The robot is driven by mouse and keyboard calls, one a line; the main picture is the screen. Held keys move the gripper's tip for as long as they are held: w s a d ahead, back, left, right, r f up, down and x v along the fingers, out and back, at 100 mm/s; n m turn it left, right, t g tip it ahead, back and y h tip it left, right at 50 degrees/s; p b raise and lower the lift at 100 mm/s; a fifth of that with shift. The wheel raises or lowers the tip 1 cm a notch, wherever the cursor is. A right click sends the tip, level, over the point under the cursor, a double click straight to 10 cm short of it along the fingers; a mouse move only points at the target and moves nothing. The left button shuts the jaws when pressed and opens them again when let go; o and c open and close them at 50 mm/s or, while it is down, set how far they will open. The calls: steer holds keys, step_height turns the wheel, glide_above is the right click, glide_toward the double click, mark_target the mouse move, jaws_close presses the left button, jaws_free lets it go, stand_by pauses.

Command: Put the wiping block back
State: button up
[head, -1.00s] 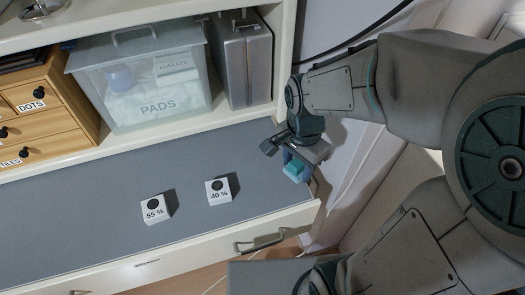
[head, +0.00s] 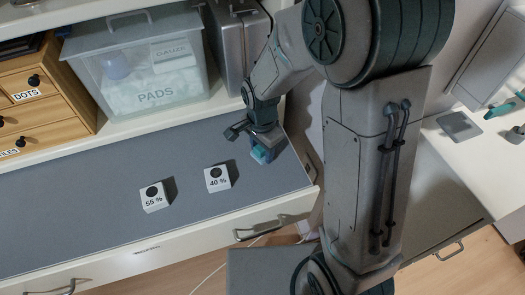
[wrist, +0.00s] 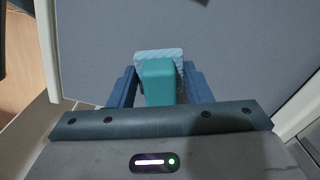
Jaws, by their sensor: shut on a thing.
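The wiping block (head: 262,154) is a small teal block with a paler pad on its underside. It also shows in the wrist view (wrist: 158,82), between the two blue fingers. My gripper (head: 264,148) is shut on it and points down over the right end of the grey counter top (head: 100,210). In the wrist view my gripper (wrist: 160,88) has a finger on each side of the block. I cannot tell whether the block touches the counter.
Two white blocks, marked 55 % (head: 154,197) and 40 % (head: 217,178), stand on the counter left of my gripper. Behind are a clear PADS bin (head: 145,70), a grey metal case (head: 236,45) and wooden drawers (head: 40,110). The left of the counter is clear.

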steer(key=shift+f, duration=0.65)
steer(key=shift+f, duration=0.25)
steer(key=o, duration=1)
steer(key=shift+r, duration=0.1)
steer(key=shift+r, duration=0.1)
